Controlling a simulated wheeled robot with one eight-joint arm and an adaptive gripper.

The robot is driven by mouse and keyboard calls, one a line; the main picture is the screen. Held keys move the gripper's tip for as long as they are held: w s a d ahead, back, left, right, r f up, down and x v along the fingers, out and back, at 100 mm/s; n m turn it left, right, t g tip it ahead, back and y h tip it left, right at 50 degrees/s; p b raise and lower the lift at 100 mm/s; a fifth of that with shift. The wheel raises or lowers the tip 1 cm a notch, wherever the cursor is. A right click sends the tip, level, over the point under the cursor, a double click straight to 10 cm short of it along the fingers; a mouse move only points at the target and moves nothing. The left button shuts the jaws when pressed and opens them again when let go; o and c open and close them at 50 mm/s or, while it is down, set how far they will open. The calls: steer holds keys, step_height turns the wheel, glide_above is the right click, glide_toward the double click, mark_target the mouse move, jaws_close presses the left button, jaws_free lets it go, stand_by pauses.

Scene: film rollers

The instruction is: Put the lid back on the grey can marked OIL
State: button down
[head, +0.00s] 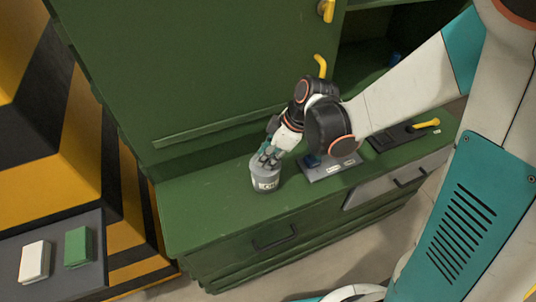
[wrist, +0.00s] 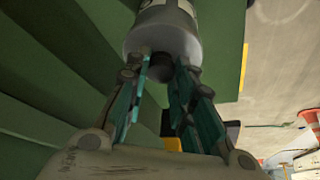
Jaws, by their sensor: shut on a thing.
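The grey can (head: 265,182) with a pale label stands upright near the front of the green cabinet top; the lettering is too small to read surely. It also shows at the top of the wrist view (wrist: 180,13). My gripper (head: 267,160) is directly above the can, fingers pointing down. In the wrist view my gripper (wrist: 162,62) is closed around the dark knob of the grey lid (wrist: 163,40). The lid is at the can's mouth, in line with it. I cannot tell whether it is fully seated. The fingers partly hide the lid in the head view.
A grey plate (head: 332,170) with a blue item lies right of the can. Further right is a black tray (head: 393,139) with a yellow-handled tool (head: 426,123). The green cabinet top (head: 205,205) is clear left of the can. A green door (head: 200,70) rises behind.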

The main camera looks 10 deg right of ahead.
steer(key=c, duration=1.3)
jaws_free()
steer(key=o, duration=0.5)
steer(key=shift+r+p, duration=2.55)
steer(key=shift+r, duration=0.95)
